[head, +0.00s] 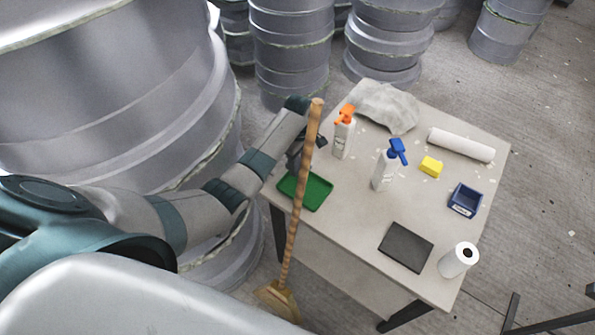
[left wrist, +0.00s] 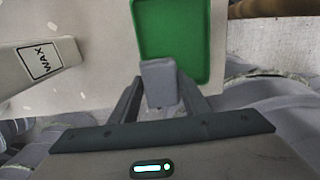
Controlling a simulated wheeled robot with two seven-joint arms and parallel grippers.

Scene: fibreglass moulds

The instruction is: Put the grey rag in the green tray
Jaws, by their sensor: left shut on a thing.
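The grey rag (left wrist: 159,84) shows in the left wrist view as a small, folded-looking grey piece between my left fingers. My left gripper (left wrist: 160,97) is shut on it. In the head view my left gripper (head: 294,160) is above the table's left edge, partly hidden behind a wooden broom handle. The green tray (head: 318,192) lies on the table's left corner, just below the gripper in the picture. In the left wrist view the tray (left wrist: 202,45) is directly beyond the fingertips, and the rag overlaps its near edge. I cannot tell the height between them. My right gripper is not in view.
The broom (head: 292,222) stands in front of the table (head: 350,215). Near the tray are an orange-topped bottle (head: 342,138) and a blue-topped bottle (head: 384,170). A pale crumpled cloth (head: 388,106), blue bin (head: 465,200) and dark pad (head: 405,247) lie further off. Large moulds (head: 110,90) crowd the left.

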